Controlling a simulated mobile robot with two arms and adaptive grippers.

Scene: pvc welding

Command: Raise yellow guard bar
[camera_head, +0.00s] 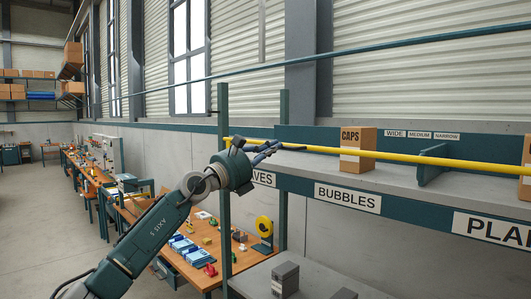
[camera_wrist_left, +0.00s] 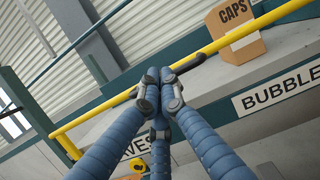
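The yellow guard bar (camera_head: 400,157) runs along the front of the upper shelf, nearly level in the head view. It slants across the left wrist view (camera_wrist_left: 95,114), where a short yellow leg bends down at its left end. My left gripper (camera_head: 280,147) is at the bar's left part and overlaps it in the head view. In the left wrist view its blue fingers (camera_wrist_left: 158,82) converge with their tips together and cover a short stretch of the bar. I cannot tell whether the bar is between the fingers. My right gripper is not in view.
A cardboard CAPS box (camera_head: 357,150) stands on the shelf behind the bar, right of my gripper. A teal divider (camera_head: 431,166) stands further right. The shelf front carries a BUBBLES label (camera_head: 347,198). A workbench (camera_head: 205,272) with small parts lies below left.

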